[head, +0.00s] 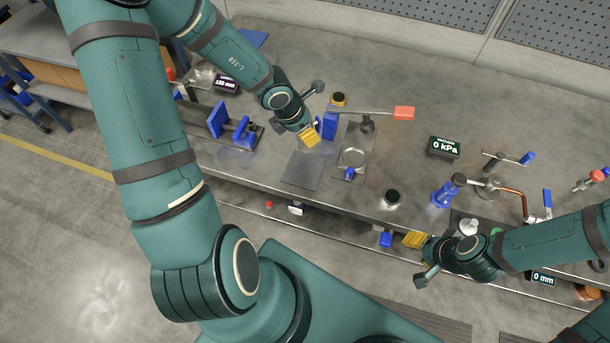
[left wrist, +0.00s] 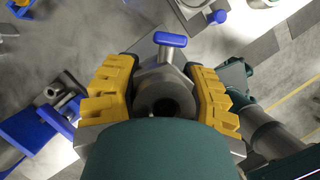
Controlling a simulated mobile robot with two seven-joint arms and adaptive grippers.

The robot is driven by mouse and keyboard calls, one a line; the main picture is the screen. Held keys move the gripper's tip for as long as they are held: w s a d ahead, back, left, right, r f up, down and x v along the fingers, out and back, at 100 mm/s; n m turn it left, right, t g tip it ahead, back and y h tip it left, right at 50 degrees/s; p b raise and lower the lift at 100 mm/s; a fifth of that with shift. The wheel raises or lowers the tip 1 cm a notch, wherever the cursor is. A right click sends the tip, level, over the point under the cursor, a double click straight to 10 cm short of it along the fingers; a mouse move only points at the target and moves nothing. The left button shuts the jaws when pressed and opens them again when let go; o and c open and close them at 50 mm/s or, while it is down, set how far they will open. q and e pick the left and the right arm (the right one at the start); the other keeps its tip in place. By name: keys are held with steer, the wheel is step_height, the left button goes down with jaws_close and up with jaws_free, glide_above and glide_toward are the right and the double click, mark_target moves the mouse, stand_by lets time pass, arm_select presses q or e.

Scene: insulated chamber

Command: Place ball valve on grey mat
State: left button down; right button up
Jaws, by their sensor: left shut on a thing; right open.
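The ball valve has a grey metal body with a blue T-shaped handle and shows in the left wrist view (left wrist: 165,85). My left gripper (head: 312,136) is shut on it, with yellow fingers on either side of the body. In the head view the valve's blue handle (head: 329,125) shows just right of the fingers, and the body is mostly hidden. The grey mat (head: 301,171) lies bare near the bench's front edge, below the left gripper in the picture. My right gripper (head: 414,240) is open and empty beyond the bench's front edge, at the right.
A metal fixture plate (head: 353,158) with a round dish stands right of the mat. A blue clamp (head: 220,120) is to the left. A red-ended lever (head: 403,113), a vacuum display (head: 444,147) and a dark-topped cylinder (head: 392,198) stand farther right.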

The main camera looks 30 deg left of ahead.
mark_target(305, 149)
arm_select(q)
steer(key=shift+s+d+f+b, duration=0.1)
steer(key=shift+s+f+b, duration=0.05)
steer(key=shift+f+b, duration=0.95)
steer(key=shift+s+d+f+b, duration=0.15)
steer(key=shift+f+b, duration=0.6)
steer(key=shift+f, duration=0.5)
steer(key=shift+s+a+f+b, duration=0.1)
steer(key=shift+s+f+b, duration=0.05)
steer(key=shift+f+b, duration=0.95)
step_height(305, 149, down, 4)
steer(key=shift+r+b, duration=0.25)
steer(key=shift+b, duration=0.85)
steer(key=shift+r, duration=0.1)
steer(key=c, duration=0.5)
jaws_free()
